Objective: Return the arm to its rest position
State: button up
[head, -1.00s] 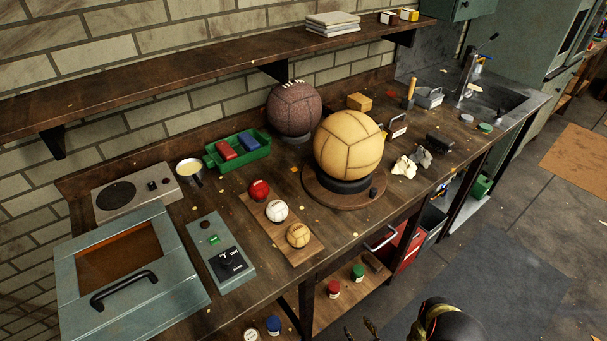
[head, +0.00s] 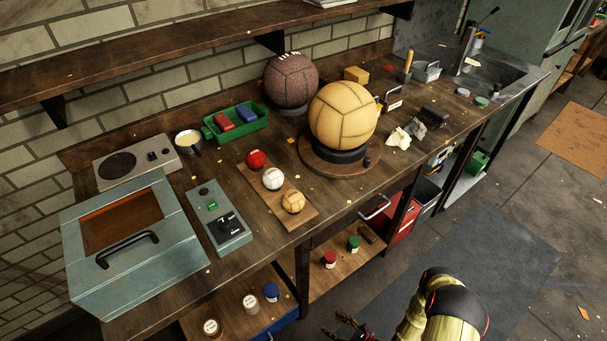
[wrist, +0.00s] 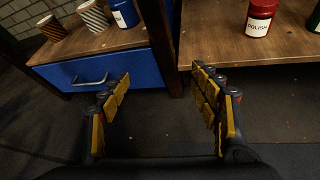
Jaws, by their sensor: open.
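My gripper (wrist: 165,100) is open in the wrist view, with its yellow-padded fingers spread and nothing between them. It points toward the lower shelf of the workbench, over the dark floor. In the head view my gripper (head: 345,330) shows at the bottom edge, partly cut off, below and in front of the bench. My arm (head: 445,310) is at the bottom right, clear of the bench top. A tan leather ball (head: 343,115) rests on a dark ring on a round wooden stand, and a dark brown ball (head: 291,80) sits behind it.
The workbench (head: 275,235) holds a grey-blue box (head: 135,245), a control box (head: 218,222), a green tray (head: 235,125) and three small balls on a board. The lower shelf (wrist: 250,50) holds jars, with a blue drawer (wrist: 95,80) beside it. Floor right of my arm is free.

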jog(key=s+d+r+n+g+h+p, duration=0.1)
jog(key=d+r+n+g+h, duration=0.2)
jog(key=r+n, duration=1)
jog(key=s+d+r+n+g+h, duration=0.15)
jog(key=r+g, duration=0.35)
jog(key=r, duration=1.8)
jog(key=s+d+r+n+g+h+p, duration=0.1)
jog(key=s+d+r+n+g, duration=0.2)
jog(key=r+n, duration=0.95)
jog(key=s+r+t+h, duration=0.2)
jog(key=r+t, duration=0.2)
jog(key=r, duration=1.2)
jog(key=s+r+n+t+h+p, duration=0.1)
jog(key=s+r+t+h, duration=0.1)
jog(key=r, duration=1.5)
jog(key=shift+s+a+r+n+t+h, duration=0.2)
jog(key=shift+s+a+n+t+h, duration=0.3)
jog(key=shift+t, duration=0.6)
jog(key=shift+s, duration=0.15)
